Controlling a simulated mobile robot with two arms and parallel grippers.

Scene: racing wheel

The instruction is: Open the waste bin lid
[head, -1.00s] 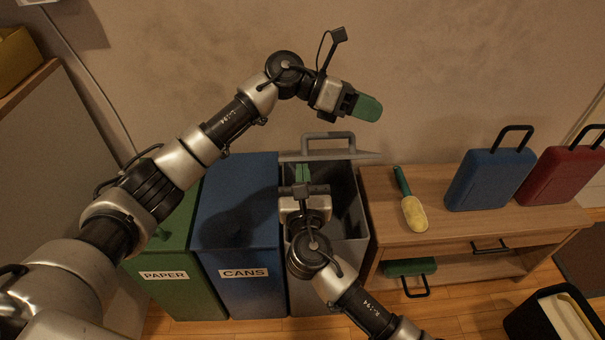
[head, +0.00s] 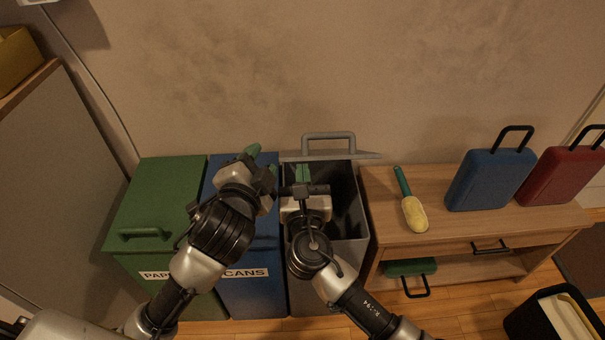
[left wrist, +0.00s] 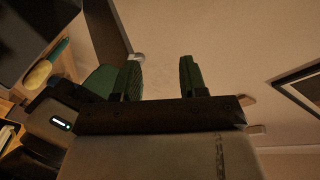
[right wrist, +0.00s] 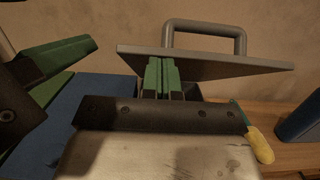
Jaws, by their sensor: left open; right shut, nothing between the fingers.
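Three waste bins stand side by side against the wall. The green PAPER bin (head: 155,200) and the blue CANS bin (head: 265,270) have their lids down. The grey bin (head: 348,225) at the right has its lid (head: 330,157) raised, with its handle (head: 329,136) at the top. My right gripper (head: 302,174) is over the grey bin's opening, shut and empty, with its green fingertips just below the raised lid in the right wrist view (right wrist: 163,75). My left gripper (head: 262,158) is over the blue bin, open and empty; its two fingers stand apart in the left wrist view (left wrist: 160,80).
A black container (head: 555,315) stands on the floor.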

